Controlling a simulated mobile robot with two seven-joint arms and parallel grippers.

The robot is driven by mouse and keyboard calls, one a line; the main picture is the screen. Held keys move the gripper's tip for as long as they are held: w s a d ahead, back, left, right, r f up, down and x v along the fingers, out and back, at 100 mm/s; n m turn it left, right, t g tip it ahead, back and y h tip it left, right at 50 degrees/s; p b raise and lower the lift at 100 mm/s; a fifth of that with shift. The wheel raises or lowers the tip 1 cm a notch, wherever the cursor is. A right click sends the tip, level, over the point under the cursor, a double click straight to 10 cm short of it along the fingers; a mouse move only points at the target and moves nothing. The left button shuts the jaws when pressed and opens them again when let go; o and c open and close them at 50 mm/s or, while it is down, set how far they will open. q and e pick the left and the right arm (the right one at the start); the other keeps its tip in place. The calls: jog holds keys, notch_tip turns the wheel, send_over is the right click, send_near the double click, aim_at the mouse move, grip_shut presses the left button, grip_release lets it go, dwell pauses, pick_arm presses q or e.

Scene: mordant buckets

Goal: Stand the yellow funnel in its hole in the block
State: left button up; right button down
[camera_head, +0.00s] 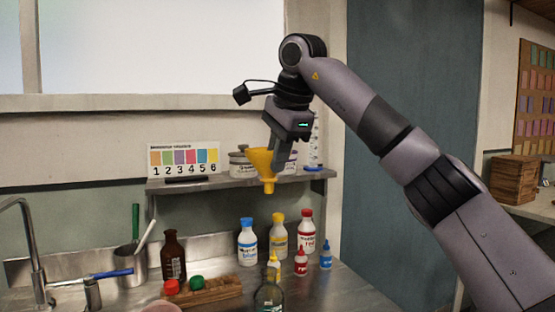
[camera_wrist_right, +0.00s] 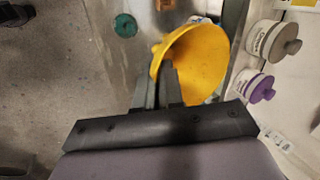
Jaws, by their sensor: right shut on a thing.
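The yellow funnel (camera_head: 262,168) is held up in the air in front of the wall shelf, spout down and nearly upright. My right gripper (camera_head: 276,158) is shut on its rim side. In the right wrist view the funnel's wide mouth (camera_wrist_right: 203,62) shows beyond the fingertips (camera_wrist_right: 168,75). The wooden block (camera_head: 212,296) lies low on the metal counter, left of and below the funnel. A red piece (camera_head: 171,287) and a green piece (camera_head: 196,283) sit at its left part. I cannot make out its holes. My left gripper is not in view.
Blue (camera_head: 247,243), yellow (camera_head: 278,237) and red (camera_head: 306,234) labelled bottles stand behind small dropper bottles. A brown bottle (camera_head: 173,257) and a steel cup (camera_head: 131,266) stand behind the block. A dark glass bottle (camera_head: 268,295) is right of it. The shelf edge (camera_head: 230,181) is close behind the funnel.

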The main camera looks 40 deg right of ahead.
jog(key=shift+r, duration=0.1)
notch_tip(320, 180, up, 3)
jog(key=p, duration=0.3)
jog(key=shift+f, duration=0.2)
jog(key=shift+r+p, duration=0.65)
jog(key=shift+r, duration=0.5)
jog(key=shift+f, duration=0.1)
